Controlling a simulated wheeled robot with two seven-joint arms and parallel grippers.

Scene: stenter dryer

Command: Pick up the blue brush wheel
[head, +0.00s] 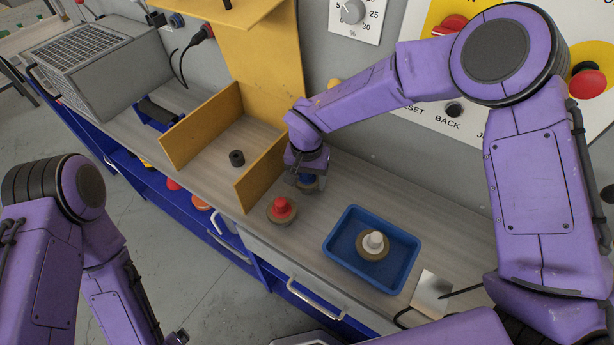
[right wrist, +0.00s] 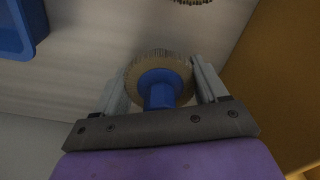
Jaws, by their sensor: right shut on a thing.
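The blue brush wheel (right wrist: 160,82) has a blue hub and a ring of tan bristles. In the right wrist view it sits between the two fingers of my right gripper (right wrist: 163,88), which is shut on it. In the head view the right gripper (head: 307,176) is beside the yellow holder, and the blue brush wheel (head: 308,184) is mostly hidden under it. I cannot tell whether the wheel touches the bench. My left arm shows at the lower left of the head view; its gripper is at most a dark tip at the bottom edge, and its jaws are not shown.
A red brush wheel (head: 282,209) stands on the bench near my right gripper. A blue tray (head: 336,262) holds a white brush wheel (head: 374,244). A yellow partition (head: 262,170) stands close on the left, with a black ring (head: 237,158) beyond it. A metal plate (head: 432,293) lies at right.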

